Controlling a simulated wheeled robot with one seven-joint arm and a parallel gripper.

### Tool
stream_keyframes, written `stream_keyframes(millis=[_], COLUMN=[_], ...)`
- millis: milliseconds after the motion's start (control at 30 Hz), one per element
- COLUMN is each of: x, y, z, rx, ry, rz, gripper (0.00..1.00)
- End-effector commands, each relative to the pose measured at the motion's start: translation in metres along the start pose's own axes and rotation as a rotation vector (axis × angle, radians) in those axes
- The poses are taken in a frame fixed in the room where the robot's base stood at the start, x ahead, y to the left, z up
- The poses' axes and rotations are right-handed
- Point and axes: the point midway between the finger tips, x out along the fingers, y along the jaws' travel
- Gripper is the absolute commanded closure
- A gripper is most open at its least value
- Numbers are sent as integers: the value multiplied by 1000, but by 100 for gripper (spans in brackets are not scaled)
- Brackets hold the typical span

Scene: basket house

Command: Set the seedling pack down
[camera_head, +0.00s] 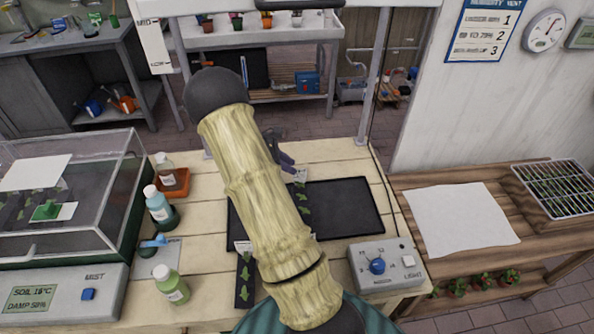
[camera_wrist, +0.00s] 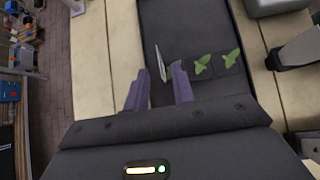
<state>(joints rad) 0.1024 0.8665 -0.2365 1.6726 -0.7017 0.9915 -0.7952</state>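A seedling pack (camera_head: 304,198), a dark strip of cells with green leaves and a white label at its far end, appears to lie on the black mat (camera_head: 350,205). It also shows in the wrist view (camera_wrist: 216,64). My gripper (camera_head: 287,160) is at the label end. In the wrist view its two purple fingers (camera_wrist: 161,68) are apart, with the white label seen between their tips. One leaf is partly behind the right finger. My arm hides the mat's left middle. A second seedling strip (camera_head: 245,281) lies at the front left, beside my arm.
A control box (camera_head: 381,264) with a blue knob stands at the mat's front right. Bottles (camera_head: 158,204) and a clear-lidded propagator (camera_head: 70,190) are at left. The mat's right part is clear. A white sheet (camera_head: 462,218) and a wire-covered seedling tray (camera_head: 556,187) are on the right bench.

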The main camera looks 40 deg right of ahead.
Motion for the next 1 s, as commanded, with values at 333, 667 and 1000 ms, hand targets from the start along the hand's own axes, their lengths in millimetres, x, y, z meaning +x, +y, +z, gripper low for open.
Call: stream_keyframes(millis=[333, 667, 1000], x=[-60, -66, -66], y=[1, 0, 0], z=[-1, 0, 0], rx=[1, 0, 1], ry=[2, 1, 2], rz=[3, 0, 0], gripper=[75, 75, 75])
